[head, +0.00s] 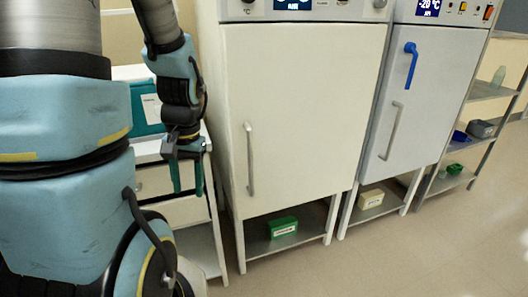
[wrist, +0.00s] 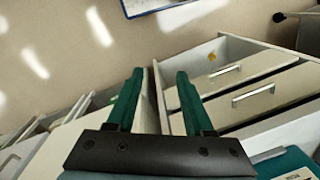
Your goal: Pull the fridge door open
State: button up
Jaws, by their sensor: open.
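Two white upright cabinets stand side by side in the head view. The left one has a wide closed door (head: 300,120) with a vertical grey handle (head: 250,158) low on its left side. The right one has a closed door (head: 425,95) with a grey handle (head: 391,131) and a blue lever (head: 411,65); its display reads -20. I cannot tell from labels which is the fridge. My gripper (head: 187,188) is open and empty, pointing down left of the left door's handle, apart from it.
A white drawer unit (head: 185,212) stands behind my gripper, with a teal box (head: 147,110) on top. A green box (head: 283,227) and a cream box (head: 371,198) sit on shelves under the cabinets. A shelf rack (head: 455,183) stands far right. The floor in front is clear.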

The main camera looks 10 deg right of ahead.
jog(key=w+d+f+m+t+y+p, duration=0.3)
jog(key=w+d+f+m+t+y, duration=0.15)
jog(key=f+m+y, duration=0.75)
jog(key=w+d+r+m+t+h+p, duration=0.1)
jog(key=w+d+r+m+t+h, duration=0.2)
jog(key=d+m+t, duration=0.4)
jog(key=w+d+m+t+h+p, duration=0.1)
jog(key=w+d+m+t+h, duration=0.4)
jog(key=d+m, duration=0.45)
jog(key=p+x, duration=0.3)
jog(key=x, duration=0.6)
jog(key=shift+r+y, duration=0.3)
jog(key=shift+y, duration=0.1)
jog(key=shift+a+t, duration=0.15)
jog(key=shift+t, duration=0.1)
grip_shut()
jog(key=shift+s, duration=0.1)
